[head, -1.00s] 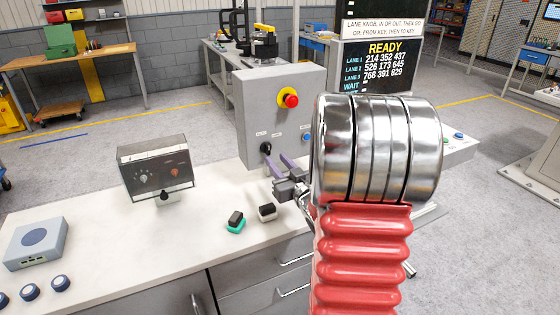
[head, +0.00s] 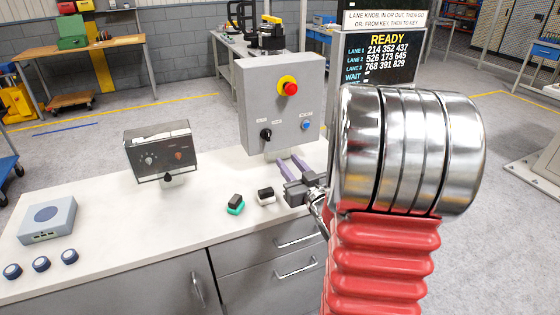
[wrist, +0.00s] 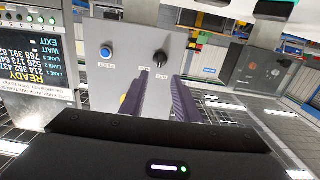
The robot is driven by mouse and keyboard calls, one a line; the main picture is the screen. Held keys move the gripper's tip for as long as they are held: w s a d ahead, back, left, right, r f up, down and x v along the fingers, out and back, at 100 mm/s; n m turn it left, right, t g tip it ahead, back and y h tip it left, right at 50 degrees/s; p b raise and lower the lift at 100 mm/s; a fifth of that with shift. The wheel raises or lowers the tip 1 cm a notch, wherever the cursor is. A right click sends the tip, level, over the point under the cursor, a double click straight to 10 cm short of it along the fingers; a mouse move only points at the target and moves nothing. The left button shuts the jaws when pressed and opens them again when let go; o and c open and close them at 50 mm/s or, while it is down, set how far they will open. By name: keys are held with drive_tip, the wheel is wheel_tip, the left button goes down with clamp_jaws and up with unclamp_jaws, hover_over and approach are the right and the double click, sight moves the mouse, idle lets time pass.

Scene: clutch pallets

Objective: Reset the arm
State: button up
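My gripper (head: 288,158) has two purple fingers, parted with nothing between them. It is above the bench, in front of the lower part of the grey control box (head: 252,98). The box carries a black knob (head: 266,134), a blue button (head: 305,125) and a red button (head: 290,88) on a yellow ring. The fingertips are below and right of the knob in the head view, apart from it. In the wrist view the knob (wrist: 159,58) shows beyond the gap between the fingers (wrist: 158,85), and the blue button (wrist: 106,51) is to the left.
A screen reading READY (head: 385,60) stands behind my arm. On the white bench are a dark-faced meter box (head: 160,150), a green-and-black block (head: 236,204), a white-and-black block (head: 266,196), a grey-blue box (head: 47,220) and several round dark-blue knobs (head: 41,264).

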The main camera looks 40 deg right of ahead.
drive_tip(key=f+g, duration=0.1)
drive_tip(key=f, duration=0.1)
drive_tip(key=s+d+f+g, duration=0.1)
drive_tip(key=f, duration=0.1)
drive_tip(key=s+d+f+m+g+h, duration=0.1)
drive_tip(key=f, duration=0.2)
drive_tip(key=shift+d+g, duration=0.25)
drive_tip(key=shift+g, duration=0.05)
drive_tip(key=s+a+f+m+g, duration=0.1)
drive_tip(key=s+a+f+g, duration=0.1)
drive_tip(key=s+f+g, duration=0.5)
drive_tip(key=s+a+r+n+y, duration=0.1)
drive_tip(key=a+r, duration=0.4)
drive_tip(key=a, duration=0.5)
drive_tip(key=s+a+r+n+y, duration=0.2)
drive_tip(key=s+a+r, duration=0.3)
drive_tip(key=a, duration=0.6)
drive_tip(key=s+a+r+n+g+y, duration=0.1)
drive_tip(key=s+a+r, duration=0.3)
drive_tip(key=a, duration=0.7)
drive_tip(key=shift+s+r+n+y, duration=0.3)
drive_tip(key=shift+r+n+y, duration=0.1)
drive_tip(key=shift+r+y, duration=0.45)
drive_tip(key=shift+a, duration=0.1)
